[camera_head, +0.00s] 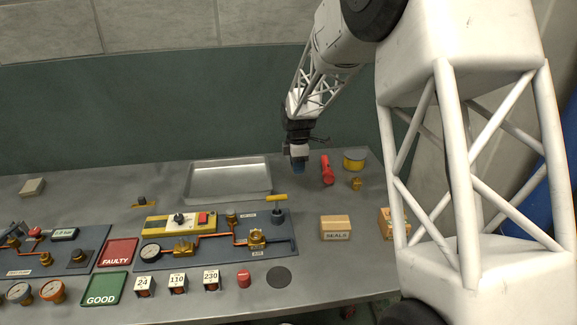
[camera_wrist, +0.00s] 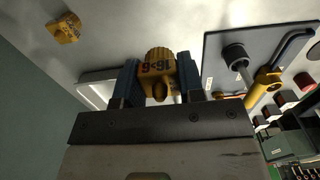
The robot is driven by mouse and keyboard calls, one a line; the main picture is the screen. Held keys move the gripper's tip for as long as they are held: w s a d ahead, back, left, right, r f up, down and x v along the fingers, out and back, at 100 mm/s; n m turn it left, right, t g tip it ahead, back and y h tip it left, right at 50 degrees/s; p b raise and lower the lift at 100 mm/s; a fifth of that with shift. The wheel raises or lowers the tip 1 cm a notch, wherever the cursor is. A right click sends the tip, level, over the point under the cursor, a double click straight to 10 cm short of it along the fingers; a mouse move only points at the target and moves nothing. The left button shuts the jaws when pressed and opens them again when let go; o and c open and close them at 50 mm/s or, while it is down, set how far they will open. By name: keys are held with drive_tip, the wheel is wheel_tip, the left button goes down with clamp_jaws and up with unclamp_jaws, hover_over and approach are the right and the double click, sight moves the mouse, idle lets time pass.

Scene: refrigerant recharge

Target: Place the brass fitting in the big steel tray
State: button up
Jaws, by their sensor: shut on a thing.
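My gripper (camera_head: 299,165) hangs above the bench, just right of the big steel tray (camera_head: 188,190). In the wrist view its blue fingers (camera_wrist: 158,80) are shut on a brass fitting (camera_wrist: 157,66) with dark "16-6"-like markings. The held fitting cannot be made out in the head view. The tray is shallow, rectangular and looks empty; a pale part of it shows behind the left finger in the wrist view (camera_wrist: 92,92). A second small brass piece (camera_head: 355,184) lies on the bench to the right, and a marked brass piece shows at upper left in the wrist view (camera_wrist: 65,28).
A blue panel with copper pipes (camera_head: 215,240) and a yellow-handled part (camera_head: 277,197) lie in front of the tray. A SEALS box (camera_head: 335,224) stands at the front right.

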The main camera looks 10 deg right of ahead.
drive_tip(key=s+a+f, duration=0.1)
drive_tip(key=a, duration=0.5)
drive_tip(key=s+a+f, duration=0.2)
drive_tip(key=a, duration=0.5)
drive_tip(key=s+a+f, duration=0.1)
drive_tip(key=s+a, duration=0.1)
drive_tip(key=a, duration=0.4)
drive_tip(key=shift+s+a+f, duration=0.15)
drive_tip(key=shift+s+a, duration=0.05)
drive_tip(key=shift+a, duration=0.05)
hover_over(229, 183)
drive_tip(key=shift+s+d+f, duration=0.1)
drive_tip(key=shift+s+f, duration=0.15)
drive_tip(key=shift+f, duration=0.45)
drive_tip(key=shift+w, duration=0.1)
drive_tip(key=shift+w, duration=0.15)
drive_tip(key=shift+w+f, duration=0.15)
drive_tip(key=shift+f, duration=1.6)
drive_tip(key=shift+f, duration=0.15)
